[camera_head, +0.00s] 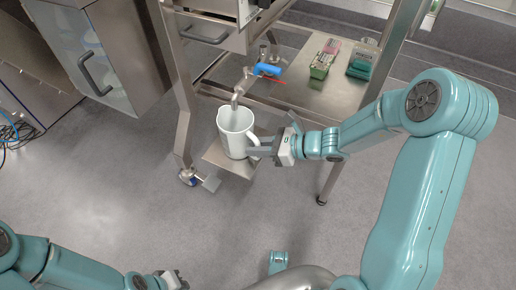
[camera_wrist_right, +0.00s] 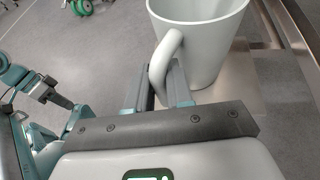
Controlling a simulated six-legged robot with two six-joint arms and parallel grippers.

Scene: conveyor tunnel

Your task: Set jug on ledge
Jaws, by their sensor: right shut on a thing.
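The white jug (camera_head: 235,132) stands upright over the small metal ledge (camera_head: 228,163), below a metal spout with a blue-handled tap (camera_head: 268,70). I cannot tell whether its base touches the ledge. My right gripper (camera_head: 265,150) is shut on the jug's handle from the right side. In the right wrist view the handle (camera_wrist_right: 162,65) of the jug (camera_wrist_right: 212,40) sits between the fingers (camera_wrist_right: 160,88). The jug's base is partly hidden there. My left gripper (camera_head: 172,280) is low at the bottom edge of the head view, away from the jug; its fingers are not clear.
A metal frame with legs (camera_head: 185,140) surrounds the ledge. A steel shelf (camera_head: 308,90) behind it holds a green and pink box (camera_head: 324,60) and a dark green box (camera_head: 361,62). A cabinet (camera_head: 90,50) stands at the left. The floor in front is clear.

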